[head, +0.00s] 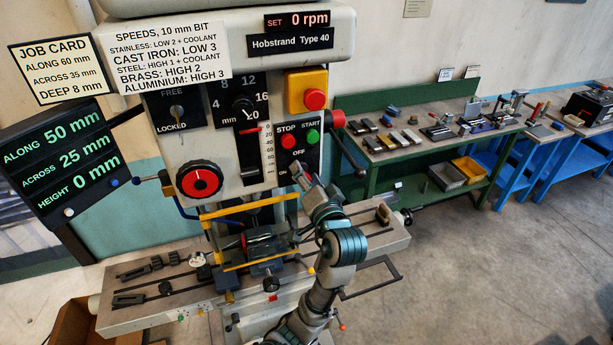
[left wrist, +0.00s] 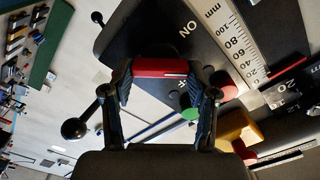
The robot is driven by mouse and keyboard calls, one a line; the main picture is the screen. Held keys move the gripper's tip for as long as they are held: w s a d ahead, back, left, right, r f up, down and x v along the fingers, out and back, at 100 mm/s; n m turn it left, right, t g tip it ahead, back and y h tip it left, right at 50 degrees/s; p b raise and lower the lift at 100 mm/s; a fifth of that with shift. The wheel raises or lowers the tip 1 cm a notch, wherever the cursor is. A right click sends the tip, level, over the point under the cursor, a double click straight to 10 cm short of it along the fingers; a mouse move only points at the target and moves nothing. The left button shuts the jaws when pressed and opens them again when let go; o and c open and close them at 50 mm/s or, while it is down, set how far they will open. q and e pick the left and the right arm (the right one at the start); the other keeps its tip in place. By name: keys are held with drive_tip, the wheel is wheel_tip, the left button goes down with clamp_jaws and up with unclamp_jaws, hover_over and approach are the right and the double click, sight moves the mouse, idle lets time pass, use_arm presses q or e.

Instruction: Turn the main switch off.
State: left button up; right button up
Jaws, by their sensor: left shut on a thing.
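The main switch's red handle (left wrist: 160,68) sits between the two fingers of my left gripper (left wrist: 162,92) in the left wrist view, and the fingers are shut on it. An ON mark (left wrist: 185,28) is on the dark panel beside it. In the head view my left gripper (head: 299,172) is at the lower part of the dark switch panel (head: 290,139), just below the OFF mark, and hides the handle. I cannot tell which mark the handle points to. My right gripper is in neither view.
The red STOP button (head: 288,141) and green START button (head: 313,136) are just above the gripper. A black-knobbed lever (head: 350,158) is to their right. The yellow guard (head: 250,264) and drill table (head: 150,313) are below. A green bench (head: 420,150) stands farther right.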

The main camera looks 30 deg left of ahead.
use_arm(q)
drive_tip(key=shift+w+f+m, duration=0.1)
drive_tip(key=shift+f+m, duration=0.15)
drive_tip(key=shift+m, duration=1.8)
drive_tip(key=shift+f+m, duration=0.2)
drive_tip(key=shift+m, duration=1.85)
drive_tip(key=o, duration=1.2)
drive_tip(key=shift+c, duration=0.2)
drive_tip(key=shift+w, duration=0.15)
drive_tip(key=shift+a, duration=0.1)
